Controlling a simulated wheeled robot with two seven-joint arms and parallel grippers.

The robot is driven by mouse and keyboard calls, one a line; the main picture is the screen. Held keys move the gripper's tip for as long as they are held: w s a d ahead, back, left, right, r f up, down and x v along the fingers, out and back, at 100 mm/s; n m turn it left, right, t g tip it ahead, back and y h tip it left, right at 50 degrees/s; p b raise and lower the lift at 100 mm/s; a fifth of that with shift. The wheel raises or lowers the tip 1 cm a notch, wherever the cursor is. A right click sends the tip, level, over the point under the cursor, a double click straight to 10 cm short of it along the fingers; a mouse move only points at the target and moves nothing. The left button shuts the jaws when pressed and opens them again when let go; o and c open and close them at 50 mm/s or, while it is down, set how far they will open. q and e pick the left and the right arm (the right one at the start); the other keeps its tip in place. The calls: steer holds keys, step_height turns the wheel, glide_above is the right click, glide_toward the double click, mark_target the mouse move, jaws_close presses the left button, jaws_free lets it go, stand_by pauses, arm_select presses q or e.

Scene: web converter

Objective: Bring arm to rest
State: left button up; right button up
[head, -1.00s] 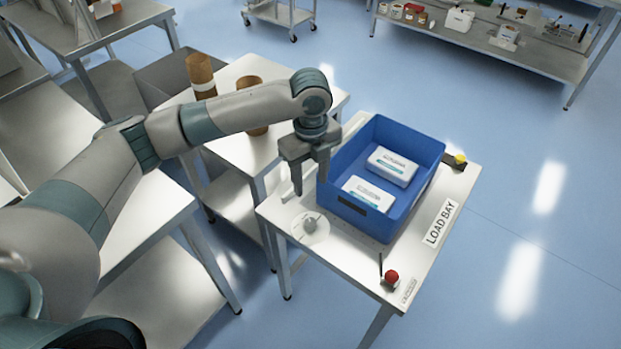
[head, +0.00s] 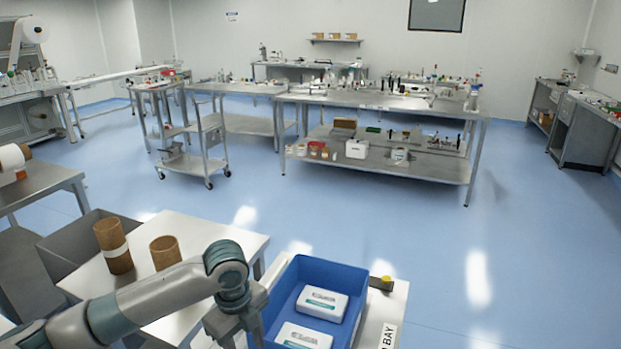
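My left arm (head: 150,300) comes in from the lower left. Its gripper (head: 243,338) points down at the bottom edge, beside the left wall of the blue bin (head: 355,290). Its fingers look apart with nothing between them, though the tips are cut off by the frame edge. The bin stands on the load bay table (head: 392,315) and holds two white packs, one farther back (head: 320,302) and one nearer (head: 303,337). My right gripper is not in view.
Two brown cardboard cores, one banded white (head: 114,246) and one plain (head: 165,253), stand on a white table (head: 205,235) behind the arm. A grey box (head: 80,243) is left of it. A cart (head: 195,150) and long workbench (head: 380,103) stand farther back. The blue floor between is open.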

arm_select(q)
steer(key=s+d+f+n+t+h, duration=0.2)
steer(key=s+d+f+n+h, duration=0.2)
steer(key=s+d+f+n, duration=0.7)
steer(key=s+a+f+n+t+y, duration=0.1)
steer(key=s+a+f+n+y, duration=0.15)
steer(key=s+a+n, duration=0.55)
steer(key=s+a+f+n+y, duration=0.2)
steer(key=s+a+f+n, duration=0.15)
steer(key=s+a, duration=0.75)
step_height(320, 180, down, 27)
steer(key=b, duration=0.1)
steer(key=s+a+f+g+b, duration=0.1)
steer(key=s+a+f+g, duration=0.1)
steer(key=s+f, duration=1.7)
steer(key=shift+s+a+f+b, duration=0.3)
steer(key=shift+a+f, duration=0.2)
steer(key=shift+f, duration=0.2)
